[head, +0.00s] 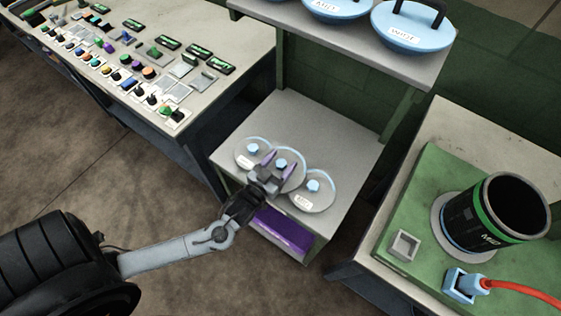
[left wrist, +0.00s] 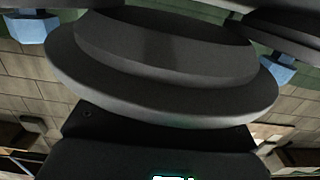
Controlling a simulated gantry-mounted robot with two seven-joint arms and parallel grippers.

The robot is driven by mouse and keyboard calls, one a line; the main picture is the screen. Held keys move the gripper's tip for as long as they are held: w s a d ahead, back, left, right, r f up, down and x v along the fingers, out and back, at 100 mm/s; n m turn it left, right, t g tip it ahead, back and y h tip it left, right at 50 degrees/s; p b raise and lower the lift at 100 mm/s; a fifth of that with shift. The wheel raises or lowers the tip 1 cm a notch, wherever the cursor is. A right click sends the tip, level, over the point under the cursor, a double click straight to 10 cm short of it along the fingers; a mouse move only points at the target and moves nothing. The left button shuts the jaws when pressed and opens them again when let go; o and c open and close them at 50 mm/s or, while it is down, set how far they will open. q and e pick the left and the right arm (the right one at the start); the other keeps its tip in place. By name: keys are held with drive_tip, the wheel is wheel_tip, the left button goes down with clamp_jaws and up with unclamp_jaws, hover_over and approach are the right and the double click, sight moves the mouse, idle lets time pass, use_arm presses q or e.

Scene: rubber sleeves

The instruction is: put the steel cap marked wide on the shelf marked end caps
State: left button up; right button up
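Three round steel caps with blue knobs sit close together on the lower grey shelf in the head view: a left cap (head: 241,150), a middle cap (head: 298,178) and a right cap (head: 325,199). The left and right caps show white labels, too small to read; the middle cap's label is hidden. My left gripper (head: 281,158) is over the middle cap, its purple fingers apart on either side of the blue knob, with a gap showing. A large dark stepped disc (left wrist: 160,85) fills the left wrist view; I cannot tell what it is. My right gripper is not in view.
The upper shelf (head: 340,40) holds blue lids with black handles (head: 412,28). A purple panel (head: 285,230) is below the lower shelf's front. A control bench (head: 215,35) stands left; a table with a black cylinder (head: 497,208) and red cable (head: 525,291) stands right.

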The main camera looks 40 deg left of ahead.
use_arm(q)
drive_tip(key=shift+r, duration=0.65)
use_arm(e)
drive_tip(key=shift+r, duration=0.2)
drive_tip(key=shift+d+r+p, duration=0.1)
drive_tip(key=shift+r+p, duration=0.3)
drive_tip(key=shift+p, duration=0.2)
use_arm(q)
drive_tip(key=s+d, duration=0.1)
drive_tip(key=s, duration=1.1)
drive_tip(key=shift+d+r, duration=0.3)
drive_tip(key=shift+d, duration=0.05)
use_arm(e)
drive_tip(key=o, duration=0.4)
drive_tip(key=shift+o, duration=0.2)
